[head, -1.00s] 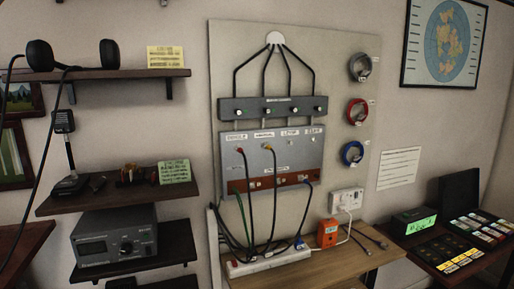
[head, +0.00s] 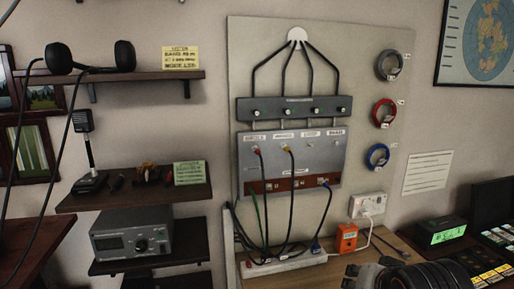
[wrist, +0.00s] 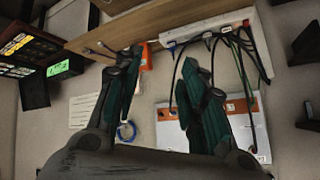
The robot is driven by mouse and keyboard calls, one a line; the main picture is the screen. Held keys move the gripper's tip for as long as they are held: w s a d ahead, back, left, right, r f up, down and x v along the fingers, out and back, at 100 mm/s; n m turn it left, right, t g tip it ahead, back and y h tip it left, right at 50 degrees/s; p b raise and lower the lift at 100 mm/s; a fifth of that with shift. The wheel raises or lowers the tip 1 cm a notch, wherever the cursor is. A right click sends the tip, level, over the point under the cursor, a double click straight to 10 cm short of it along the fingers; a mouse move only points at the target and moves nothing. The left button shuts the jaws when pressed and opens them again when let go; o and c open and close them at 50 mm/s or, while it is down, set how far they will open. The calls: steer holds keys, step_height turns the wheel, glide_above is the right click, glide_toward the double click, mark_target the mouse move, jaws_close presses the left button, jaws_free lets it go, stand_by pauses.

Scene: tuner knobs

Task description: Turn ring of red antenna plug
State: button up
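The red antenna plug (head: 257,151) sits in the leftmost socket of the grey panel (head: 310,158), with a dark cable hanging from it. Its ring is too small to make out. A yellow plug (head: 290,149) is in the socket to its right. In the wrist view, which looks upside down, the panel (wrist: 175,138) shows partly behind my right-hand finger. My gripper (wrist: 160,62) is open, its two dark green-padded fingers apart with nothing between them. It is well away from the red plug. In the head view, part of my dark arm (head: 415,276) shows at the bottom right.
A white power strip (head: 285,262) and an orange box (head: 346,237) are below the panel, by a wooden shelf. Loose cables hang in front of the panel. Coiled cables (head: 383,113) hang at its right. Dark shelves (head: 135,195) stick out at the left.

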steer(key=w+a+r+m+t+p, duration=0.35)
steer(key=w+r+m, duration=0.3)
steer(key=w, duration=0.45)
steer(key=m+t+y+p, duration=0.5)
steer(key=m+y+p, duration=0.1)
steer(key=m+p, duration=0.5)
glide_toward(259, 154)
steer(key=shift+n, duration=0.25)
steer(key=shift+b+x, duration=1.75)
steer(key=shift+x, duration=4.55)
steer(key=shift+d, duration=0.1)
jaws_close()
